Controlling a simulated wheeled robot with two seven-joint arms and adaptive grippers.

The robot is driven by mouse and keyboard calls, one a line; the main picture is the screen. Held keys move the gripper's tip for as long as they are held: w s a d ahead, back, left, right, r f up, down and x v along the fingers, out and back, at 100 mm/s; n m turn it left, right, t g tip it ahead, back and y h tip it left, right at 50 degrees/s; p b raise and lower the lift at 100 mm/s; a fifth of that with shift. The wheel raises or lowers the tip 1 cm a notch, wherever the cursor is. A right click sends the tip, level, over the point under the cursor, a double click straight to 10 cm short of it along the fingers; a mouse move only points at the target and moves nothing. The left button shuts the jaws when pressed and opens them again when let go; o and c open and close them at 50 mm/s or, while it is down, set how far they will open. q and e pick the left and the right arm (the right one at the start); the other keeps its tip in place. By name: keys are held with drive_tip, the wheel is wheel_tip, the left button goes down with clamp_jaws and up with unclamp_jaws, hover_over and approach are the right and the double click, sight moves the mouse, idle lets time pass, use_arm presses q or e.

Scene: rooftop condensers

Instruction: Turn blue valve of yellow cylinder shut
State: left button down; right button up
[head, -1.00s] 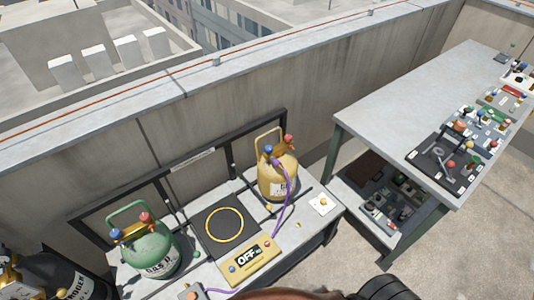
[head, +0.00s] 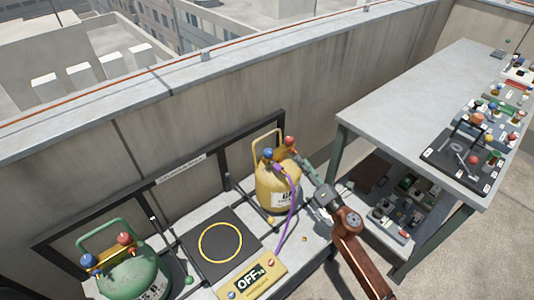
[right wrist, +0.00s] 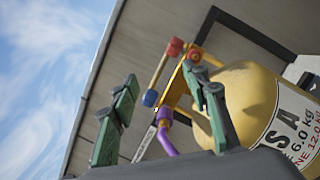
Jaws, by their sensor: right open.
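The yellow cylinder (head: 272,196) stands upright on the grey bench beside the black scale pad. Its blue valve (head: 268,153) is on the left of its top and a red valve (head: 289,141) on the right. A purple hose joins the fitting below the blue valve. My right gripper (head: 306,172) is at the right of the cylinder's top. In the right wrist view its green fingers are spread, with the blue valve (right wrist: 150,98) visible between them, farther out. Neither finger is visibly closed on it. My left gripper is out of view.
A green cylinder (head: 136,277) with its own blue and red valves stands at the lower left. A tool-laden table (head: 405,95) is at the right, a parapet wall behind.

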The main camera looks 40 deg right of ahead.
sight(268, 151)
drive_tip(key=w+a+n+g+y, duration=0.1)
drive_tip(key=w+a+n+y, duration=0.1)
drive_tip(key=w+n, duration=0.2)
drive_tip(key=w+a+n+y+b, duration=0.1)
drive_tip(key=w+a+n+y, duration=0.2)
drive_tip(key=n, duration=0.3)
drive_tip(key=w+a+n+g+y, duration=0.1)
drive_tip(key=w+a+n+y, duration=0.1)
drive_tip(key=w+n, duration=0.3)
drive_tip(key=shift+w+a+r+g+y, duration=0.1)
drive_tip(key=shift+a+r+g+y, duration=0.05)
drive_tip(key=shift+r+g+y, duration=0.2)
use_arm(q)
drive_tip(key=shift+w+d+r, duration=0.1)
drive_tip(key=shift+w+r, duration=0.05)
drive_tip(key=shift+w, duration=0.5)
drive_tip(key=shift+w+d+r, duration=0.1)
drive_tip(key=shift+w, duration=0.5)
use_arm(e)
drive_tip(key=shift+c, duration=0.4)
clamp_jaws()
